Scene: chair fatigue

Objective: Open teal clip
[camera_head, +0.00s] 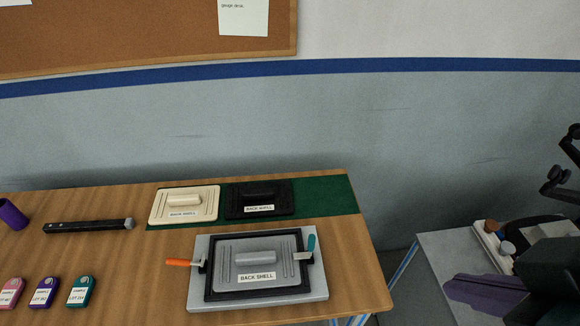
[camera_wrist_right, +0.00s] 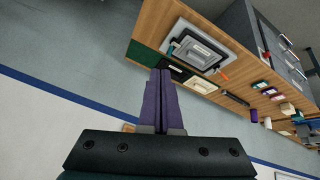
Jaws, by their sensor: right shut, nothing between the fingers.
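The teal clip (camera_head: 311,243) is at the right edge of the grey fixture plate (camera_head: 318,289) on the wooden table. Its teal handle points up and away, and its metal arm reaches over the black frame's right side. An orange-handled clip (camera_head: 180,262) is on the left side. A grey back shell (camera_head: 228,254) lies inside the black frame. My right gripper (camera_head: 449,285), with purple fingers, is far right of the fixture, apart from it. Its fingers (camera_wrist_right: 161,73) are together and empty in the right wrist view. My left gripper is out of view.
A cream shell (camera_head: 207,209) and a black shell (camera_head: 285,199) lie on a green mat (camera_head: 330,194) behind the fixture. Tagged samples and a black bar (camera_head: 85,227) lie left. A grey side table (camera_head: 440,248) stands right, across a gap.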

